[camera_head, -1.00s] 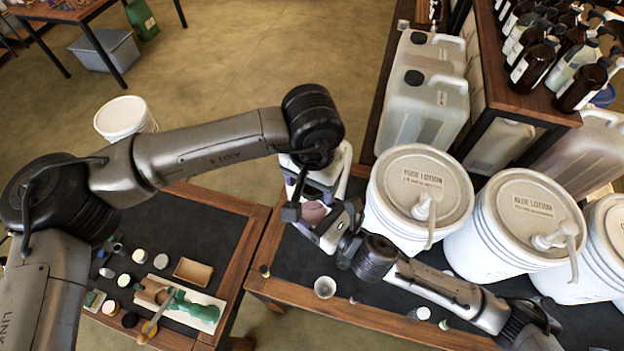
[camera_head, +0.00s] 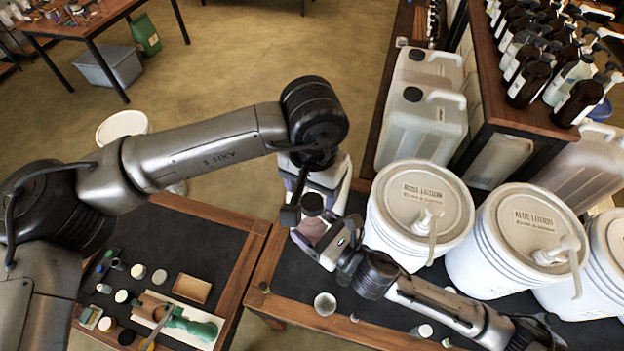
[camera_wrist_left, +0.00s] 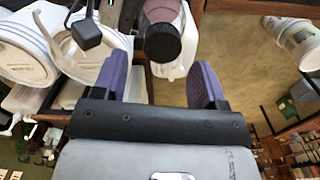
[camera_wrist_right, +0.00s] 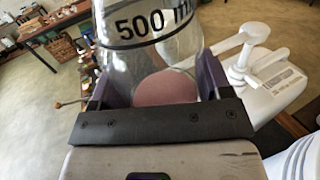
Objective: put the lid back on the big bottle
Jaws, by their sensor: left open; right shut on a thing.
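The big bottle is clear, marked 500 ml, with something pinkish inside; it shows large in the right wrist view (camera_wrist_right: 150,35). My right gripper (camera_wrist_right: 155,82) is shut on it and holds it above the table. In the head view the bottle (camera_head: 311,229) is partly hidden by my grippers. The round black lid (camera_head: 312,203) is at the bottle's mouth; it also shows in the left wrist view (camera_wrist_left: 162,43). I cannot tell whether it is fully seated. My left gripper (camera_wrist_left: 160,78) is open, its purple fingers on either side of the lid and apart from it.
White lotion buckets with pumps (camera_head: 420,205) stand just right of my grippers. Canisters (camera_head: 425,125) and a shelf of brown bottles are behind them. A small cup (camera_head: 325,304) stands near the table's front edge. The left table holds small jars and a wooden tray (camera_head: 192,288).

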